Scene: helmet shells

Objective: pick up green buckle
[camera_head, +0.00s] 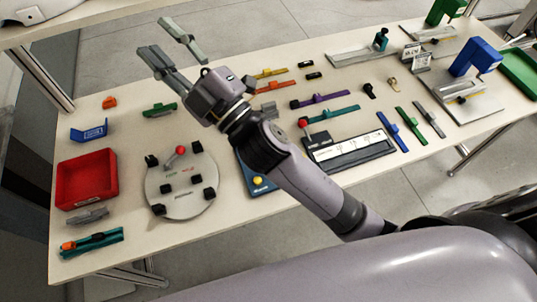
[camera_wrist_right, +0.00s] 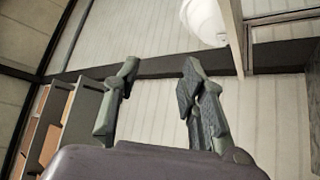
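A small green buckle (camera_head: 159,110) lies on the left part of the table, above the round grey plate in the head view. My right gripper (camera_head: 157,36) is raised near the table's far edge, up and slightly left of the buckle in the picture. Its two fingers are spread apart with nothing between them. The right wrist view also shows the gripper (camera_wrist_right: 160,68) open and empty, facing a wall and a ceiling lamp; no buckle shows there. My left gripper is not in view.
A red bin (camera_head: 88,178), a blue bracket (camera_head: 90,133) and an orange piece (camera_head: 109,102) are left of the buckle. A round plate (camera_head: 181,205) with black blocks is below it. Several coloured strips, a blue press (camera_head: 476,57) and a green tray (camera_head: 522,68) are farther right.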

